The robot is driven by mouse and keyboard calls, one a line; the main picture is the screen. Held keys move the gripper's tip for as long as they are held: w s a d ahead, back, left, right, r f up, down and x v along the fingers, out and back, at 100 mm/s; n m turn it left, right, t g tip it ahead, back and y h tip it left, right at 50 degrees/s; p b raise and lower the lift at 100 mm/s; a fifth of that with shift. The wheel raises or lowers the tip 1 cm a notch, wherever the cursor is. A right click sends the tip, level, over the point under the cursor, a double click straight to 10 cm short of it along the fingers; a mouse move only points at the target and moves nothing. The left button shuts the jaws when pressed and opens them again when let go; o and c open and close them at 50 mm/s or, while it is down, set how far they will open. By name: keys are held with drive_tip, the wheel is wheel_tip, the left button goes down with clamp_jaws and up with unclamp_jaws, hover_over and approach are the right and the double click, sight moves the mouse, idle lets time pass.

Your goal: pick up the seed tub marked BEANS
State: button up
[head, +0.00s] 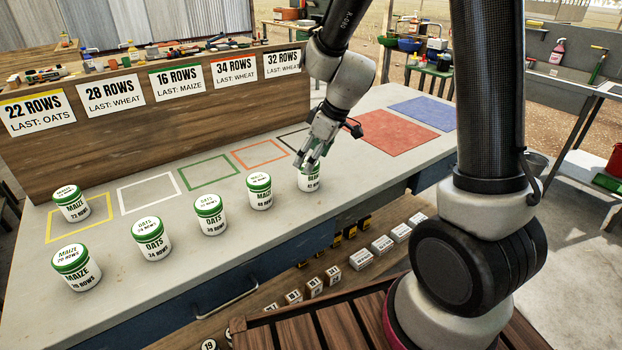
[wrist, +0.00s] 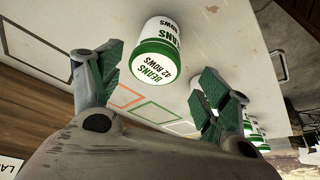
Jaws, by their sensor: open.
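The seed tub marked BEANS (wrist: 158,58) is white with a green lid band; its label reads BEANS, 42 ROWS. In the head view the same BEANS tub (head: 309,182) stands at the right end of the row of tubs, its lid partly hidden by my gripper (head: 318,150). In the wrist view my gripper (wrist: 163,92) is open, with the tub ahead of and between its green-padded fingers. The fingers do not appear closed on it. How far the fingertips are from the tub is hard to tell.
A MAIZE tub (head: 260,191) stands close left of it, then OATS tubs (head: 210,214) and (head: 151,239) and MAIZE tubs (head: 76,267) and (head: 71,204). Coloured outlined squares, a red mat (head: 398,133) and a blue mat (head: 424,112) lie on the grey bench. A wooden sign board (head: 150,122) rises behind.

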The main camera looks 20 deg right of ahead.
sight(304, 174)
drive_tip(key=x, duration=0.7)
drive_tip(key=shift+w+d+f, duration=0.15)
drive_tip(key=shift+w+f, duration=0.15)
drive_tip(key=shift+f, duration=0.1)
drive_tip(key=c, duration=1.2)
